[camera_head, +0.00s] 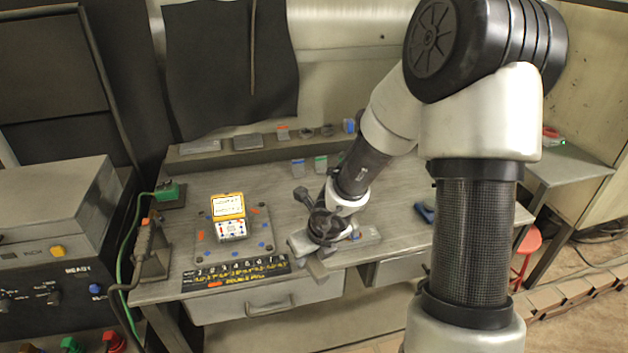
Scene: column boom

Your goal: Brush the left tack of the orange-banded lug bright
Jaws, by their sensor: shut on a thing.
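My gripper (325,228) is low over the front middle of the workbench, above a grey metal block (366,238). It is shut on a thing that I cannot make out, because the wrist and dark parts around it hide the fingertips. A small piece with an orange top (282,132) stands on the back ledge; I cannot tell whether it is the orange-banded lug. No lug with its tacks can be made out under the gripper. A small blue spot shows beside the gripper on the block.
A yellow-framed case (228,206) stands open on a grey plate (207,246) left of my gripper. Small blue-topped (298,167) and green-topped (320,162) pieces stand behind it. A torch-like tool (148,250) is at the left edge. A dark label strip (236,272) lies in front.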

